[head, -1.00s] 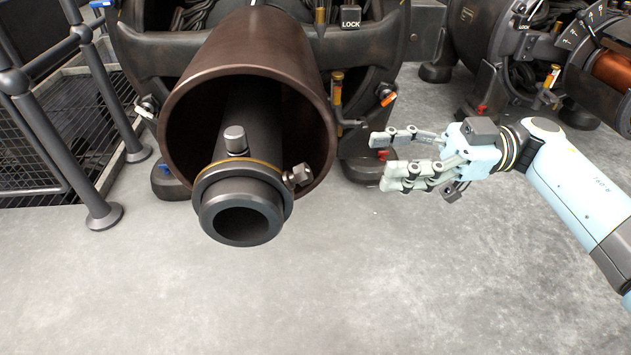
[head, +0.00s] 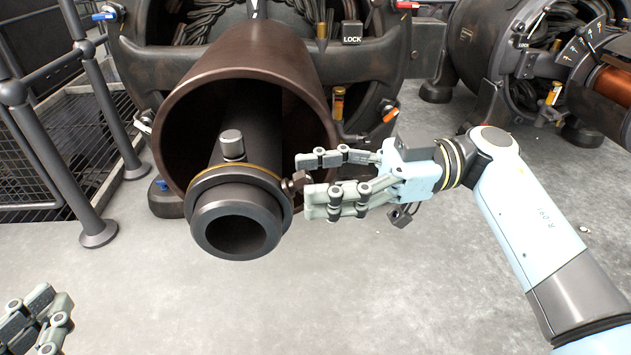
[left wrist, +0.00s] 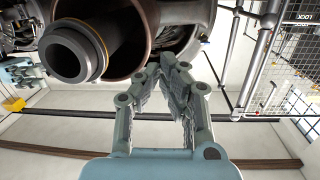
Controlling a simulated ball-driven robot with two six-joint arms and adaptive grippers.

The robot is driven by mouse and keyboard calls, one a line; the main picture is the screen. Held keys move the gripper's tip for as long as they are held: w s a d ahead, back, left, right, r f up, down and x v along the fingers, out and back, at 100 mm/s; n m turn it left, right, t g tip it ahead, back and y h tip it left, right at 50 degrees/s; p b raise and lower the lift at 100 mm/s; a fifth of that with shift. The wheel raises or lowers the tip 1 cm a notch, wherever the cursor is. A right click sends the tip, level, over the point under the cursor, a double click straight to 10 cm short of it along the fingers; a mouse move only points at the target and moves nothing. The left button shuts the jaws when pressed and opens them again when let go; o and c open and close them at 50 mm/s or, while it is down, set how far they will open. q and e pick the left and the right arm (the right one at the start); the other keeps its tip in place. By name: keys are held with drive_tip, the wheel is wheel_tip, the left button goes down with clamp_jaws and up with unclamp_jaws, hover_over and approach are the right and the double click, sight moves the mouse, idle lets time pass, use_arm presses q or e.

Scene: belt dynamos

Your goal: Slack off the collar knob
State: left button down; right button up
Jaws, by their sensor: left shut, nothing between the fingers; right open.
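A dark collar (head: 262,176) with a brass ring sits on the shaft that sticks out of a brown drum. One knob (head: 232,144) stands on top of the collar and another knob (head: 297,181) sticks out at its right side. My right gripper (head: 304,181) is open, with its fingertips above and below the side knob; contact cannot be told. My left gripper (head: 40,310) is at the lower left corner, apart from the collar. In the left wrist view its fingers (left wrist: 168,68) are shut and empty, and the collar (left wrist: 77,50) shows at upper left.
The brown drum (head: 260,62) surrounds the shaft behind the collar. A grey railing (head: 105,130) stands at the left. A LOCK plate (head: 351,33) and an orange-tipped lever (head: 389,115) are on the housing behind. Another machine stands at right. The floor in front is clear.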

use_arm(q)
drive_tip(key=shift+w+d+r+t, duration=0.1)
drive_tip(key=shift+w+r+t, duration=0.2)
drive_tip(key=shift+r, duration=0.25)
drive_tip(key=shift+w+d+r+t, duration=0.1)
drive_tip(key=shift+w+r+t, duration=0.15)
drive_tip(key=shift+r, duration=0.25)
use_arm(e)
drive_tip(key=shift+a, duration=0.4)
clamp_jaws()
